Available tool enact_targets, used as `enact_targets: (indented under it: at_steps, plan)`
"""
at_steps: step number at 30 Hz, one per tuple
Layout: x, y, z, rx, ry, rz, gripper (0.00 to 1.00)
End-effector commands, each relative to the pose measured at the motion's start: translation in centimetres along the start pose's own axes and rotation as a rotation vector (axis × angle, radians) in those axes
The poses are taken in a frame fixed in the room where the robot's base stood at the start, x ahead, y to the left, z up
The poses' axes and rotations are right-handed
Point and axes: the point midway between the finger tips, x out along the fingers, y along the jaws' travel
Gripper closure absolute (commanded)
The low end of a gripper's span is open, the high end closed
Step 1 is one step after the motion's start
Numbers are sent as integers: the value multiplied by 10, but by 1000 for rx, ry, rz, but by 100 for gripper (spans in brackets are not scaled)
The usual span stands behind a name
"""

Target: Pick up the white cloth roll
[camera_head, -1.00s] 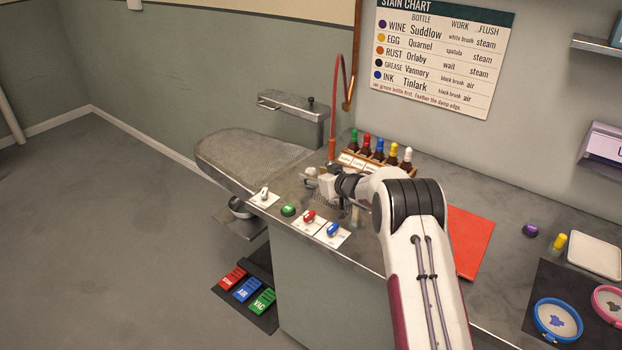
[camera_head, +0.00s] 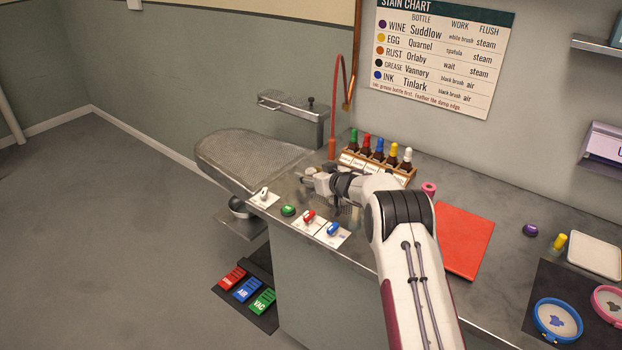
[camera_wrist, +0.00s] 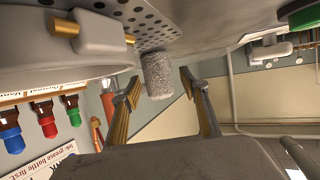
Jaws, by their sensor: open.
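The white cloth roll (camera_wrist: 157,76) shows in the wrist view as a short, speckled grey-white cylinder beside a perforated metal plate. My gripper (camera_wrist: 160,84) is open, with one finger to each side of the roll in that picture. Both fingers look clear of it, and I cannot tell how far ahead of the tips it lies. In the head view my gripper (camera_head: 307,179) is low over the left part of the counter, near the ironing board. I cannot make out the roll there; it may be hidden by the gripper.
A rack of several capped bottles (camera_head: 376,157) stands behind my gripper. Coloured tools on white cards (camera_head: 322,229) lie along the front edge. The perforated ironing board (camera_head: 245,158) is to the left. A red mat (camera_head: 465,240) and a pink spool (camera_head: 429,189) are to the right.

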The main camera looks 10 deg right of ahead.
Motion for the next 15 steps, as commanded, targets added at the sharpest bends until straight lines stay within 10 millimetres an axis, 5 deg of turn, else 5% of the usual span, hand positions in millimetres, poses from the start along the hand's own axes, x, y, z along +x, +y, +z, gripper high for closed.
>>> enact_targets:
  at_steps: [5, 9, 15]
  plan:
    - [0, 0, 0, 0, 0, 0, 56]
    - [0, 0, 0, 0, 0, 0, 87]
    - [0, 0, 0, 0, 0, 0, 88]
